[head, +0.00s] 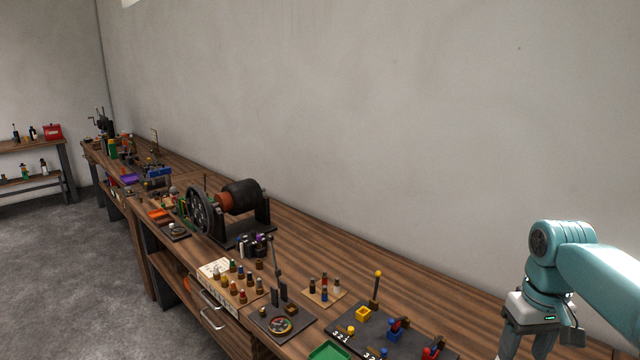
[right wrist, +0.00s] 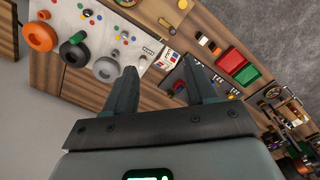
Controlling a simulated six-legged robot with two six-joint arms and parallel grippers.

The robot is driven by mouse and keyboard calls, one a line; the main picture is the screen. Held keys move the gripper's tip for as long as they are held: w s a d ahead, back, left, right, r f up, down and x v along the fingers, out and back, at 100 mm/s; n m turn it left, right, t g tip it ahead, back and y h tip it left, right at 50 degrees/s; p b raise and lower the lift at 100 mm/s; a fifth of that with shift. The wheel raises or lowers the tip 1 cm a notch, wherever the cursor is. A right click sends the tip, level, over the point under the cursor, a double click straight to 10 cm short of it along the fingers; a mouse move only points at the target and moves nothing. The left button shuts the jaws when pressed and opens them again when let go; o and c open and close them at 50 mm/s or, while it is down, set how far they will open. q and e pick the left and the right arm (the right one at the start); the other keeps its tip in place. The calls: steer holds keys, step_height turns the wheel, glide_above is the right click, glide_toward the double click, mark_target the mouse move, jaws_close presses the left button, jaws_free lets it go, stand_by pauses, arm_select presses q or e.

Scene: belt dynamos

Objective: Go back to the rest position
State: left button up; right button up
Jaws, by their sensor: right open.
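My right gripper (right wrist: 160,68) is open in the right wrist view. Its two dark fingers are apart, with nothing between them. In the head view my right arm comes in from the right edge. My right gripper (head: 525,346) points down there at the lower right, and its fingertips are cut off by the bottom edge. My left gripper and left arm are not in either view.
A long wooden bench (head: 330,240) runs along the wall. It bears a dynamo with a black drum (head: 241,194), a board of colored bottles (head: 240,283) and a dark lever panel (head: 375,327). The right wrist view shows a white panel with knobs (right wrist: 100,35) and a red tray (right wrist: 231,61).

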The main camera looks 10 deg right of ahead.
steer(key=a+f+y, duration=0.1)
steer(key=a+f, duration=0.4)
steer(key=f, duration=0.4)
steer(key=a+f+n+y, duration=0.1)
steer(key=a+f, duration=0.4)
steer(key=f, duration=0.4)
steer(key=a+f+y, duration=0.1)
steer(key=a+f, duration=0.5)
steer(key=f, duration=0.3)
steer(key=s+a+f+m+y, duration=0.1)
steer(key=s+a+f, duration=0.5)
steer(key=s, duration=0.2)
steer(key=s+a+f+m, duration=0.1)
steer(key=s+a+f, duration=0.45)
steer(key=s, duration=0.35)
step_height(320, 180, down, 10)
steer(key=s+b, duration=0.1)
steer(key=b, duration=0.9)
steer(key=shift+a+f+t, duration=0.15)
steer(key=shift+f+t, duration=0.05)
steer(key=shift+t, duration=0.1)
